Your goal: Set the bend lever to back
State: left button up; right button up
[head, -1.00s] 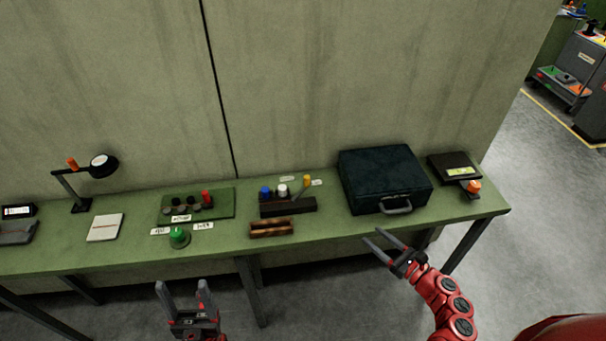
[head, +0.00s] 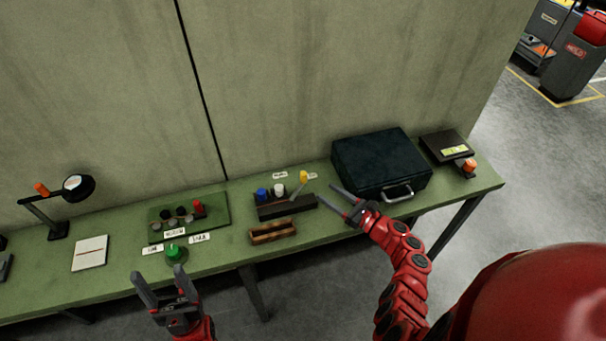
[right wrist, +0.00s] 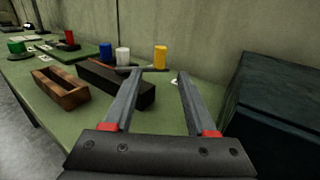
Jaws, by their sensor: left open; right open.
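In the right wrist view the yellow knob (right wrist: 160,56) shows beyond the fingertips, with the dark block (right wrist: 118,85) to the left. My right gripper (head: 340,201) is open and empty, right of the block and apart from the knob. My left gripper (head: 160,264) is open and empty near the green knob.
A dark case (head: 382,165) stands close to the right gripper. A wooden tray (head: 272,232) lies before the block. A green board (head: 189,217), green knob (head: 176,253), white pad (head: 90,253) and lamp (head: 76,187) are further left. The wall closes the bench's back.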

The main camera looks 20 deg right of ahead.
aim_at(306, 179)
jog(key=b+x, duration=0.1)
jog(key=x, duration=0.8)
jog(key=shift+w+a+f, duration=0.15)
jog(key=shift+w, duration=0.05)
jog(key=shift+w+a+b, duration=0.3)
jog(key=shift+w+a, duration=0.1)
jog(key=shift+w, duration=0.2)
jog(key=shift+c, duration=0.4)
grip_shut()
